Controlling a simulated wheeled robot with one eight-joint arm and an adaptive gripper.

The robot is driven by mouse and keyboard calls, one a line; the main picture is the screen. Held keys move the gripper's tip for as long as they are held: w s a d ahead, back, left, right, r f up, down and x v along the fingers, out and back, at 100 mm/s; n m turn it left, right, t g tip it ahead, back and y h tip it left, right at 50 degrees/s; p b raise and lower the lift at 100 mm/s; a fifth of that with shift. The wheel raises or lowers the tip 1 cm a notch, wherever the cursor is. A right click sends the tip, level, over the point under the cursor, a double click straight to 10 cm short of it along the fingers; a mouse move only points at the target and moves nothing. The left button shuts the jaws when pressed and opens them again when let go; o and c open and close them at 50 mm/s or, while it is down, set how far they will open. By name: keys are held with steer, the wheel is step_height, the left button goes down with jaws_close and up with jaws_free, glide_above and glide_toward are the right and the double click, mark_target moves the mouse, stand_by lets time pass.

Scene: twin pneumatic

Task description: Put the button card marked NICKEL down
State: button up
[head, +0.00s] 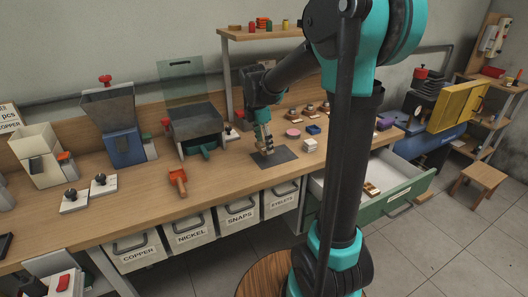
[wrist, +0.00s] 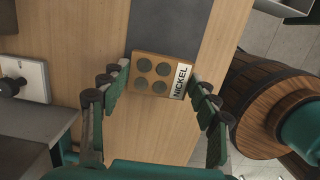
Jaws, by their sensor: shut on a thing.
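The button card marked NICKEL (wrist: 153,88) is a tan card with several dark round buttons and a white label at its right end in the wrist view. My gripper (wrist: 159,76) is shut on it, with one finger at each end of the card. In the head view my gripper (head: 265,149) points down at a dark grey mat (head: 284,157) on the bench. The mat also shows behind the card in the wrist view (wrist: 170,20). I cannot tell whether the card touches the mat or hangs just above it.
An orange-red tool (head: 177,180) lies left of the mat on the wooden bench (head: 130,205). A small white stack (head: 310,145), a pink disc (head: 293,132) and a blue item (head: 313,129) lie to its right. Labelled bins, including the NICKEL bin (head: 190,232), hang below the front edge.

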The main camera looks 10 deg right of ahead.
mark_target(263, 146)
steer(key=shift+f, duration=2)
steer(key=o, duration=1.1)
steer(key=shift+f, duration=0.1)
steer(key=shift+o, duration=0.2)
steer(key=r, duration=0.4)
steer(key=a+r, duration=0.1)
steer(key=r, duration=0.6)
steer(key=shift+s+a+r, duration=0.3)
steer(key=shift+a+r, duration=0.05)
steer(key=shift+r, duration=0.05)
steer(key=s+d+f+m, duration=0.2)
steer(key=s+f+m, duration=0.1)
steer(key=m, duration=0.1)
steer(key=s+d+f+m+t+y, duration=0.1)
steer(key=s+f+m, duration=0.3)
steer(key=s+d+f+m+t, duration=0.1)
steer(key=s+d+f+m, duration=0.1)
steer(key=s+f+m, duration=0.1)
steer(key=shift+s+d+f+m, duration=0.25)
steer(key=shift+s+d+m, duration=0.1)
steer(key=shift+s+m, duration=0.15)
steer(key=s+d+f+m+t, duration=0.1)
steer(key=s+d+f+m, duration=0.1)
steer(key=s+f+m, duration=0.6)
steer(key=shift+s+m+t+y, duration=0.3)
steer(key=shift+s+m+y, duration=0.1)
steer(key=shift+s+m, duration=0.45)
steer(key=shift+d, duration=0.1)
